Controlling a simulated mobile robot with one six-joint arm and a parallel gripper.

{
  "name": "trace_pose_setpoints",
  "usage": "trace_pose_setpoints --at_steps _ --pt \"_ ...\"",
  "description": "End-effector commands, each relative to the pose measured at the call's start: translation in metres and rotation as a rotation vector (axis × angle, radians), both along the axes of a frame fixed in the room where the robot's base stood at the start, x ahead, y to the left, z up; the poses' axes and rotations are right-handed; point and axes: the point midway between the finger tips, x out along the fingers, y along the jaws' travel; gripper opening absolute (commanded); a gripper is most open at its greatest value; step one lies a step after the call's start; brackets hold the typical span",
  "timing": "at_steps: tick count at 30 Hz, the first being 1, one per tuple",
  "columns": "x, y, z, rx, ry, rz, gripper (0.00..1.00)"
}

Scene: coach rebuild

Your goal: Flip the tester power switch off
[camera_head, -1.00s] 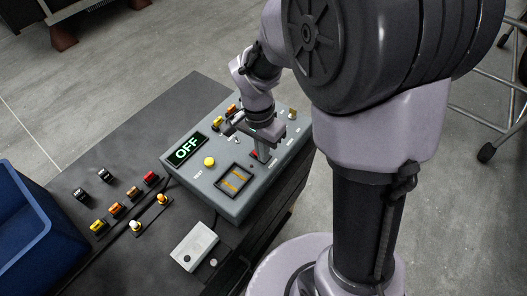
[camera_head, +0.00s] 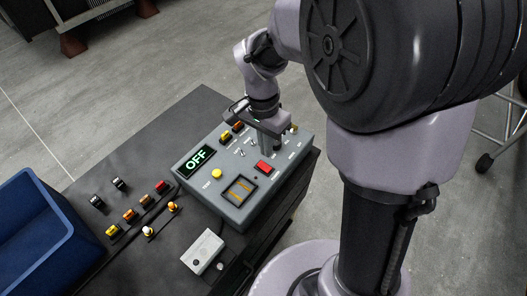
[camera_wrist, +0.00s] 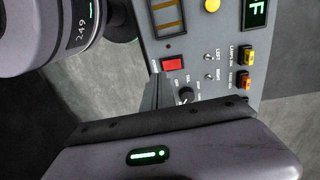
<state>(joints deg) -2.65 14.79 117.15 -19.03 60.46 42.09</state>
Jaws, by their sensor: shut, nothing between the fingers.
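The tester (camera_head: 207,202) is a grey box on a dark bench top. Its display (camera_head: 195,161) reads OFF in green. A red rocker switch (camera_head: 263,167) sits on its panel; it also shows in the wrist view (camera_wrist: 172,65), uncovered. My gripper (camera_head: 272,149) is shut and empty, over the panel just behind the red switch in the head view. In the wrist view my fingers (camera_wrist: 158,82) are beside the switch, apart from it, near a black knob (camera_wrist: 186,95). Whether the fingertips touch the panel is unclear.

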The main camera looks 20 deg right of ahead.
Motion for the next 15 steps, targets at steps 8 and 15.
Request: trace_pose_setpoints --at_steps 8,15 --pt "-0.005 -0.004 0.046 0.000 -0.001 -0.001 0.00" --pt "-0.006 -0.004 0.050 -0.001 0.001 0.000 0.00"
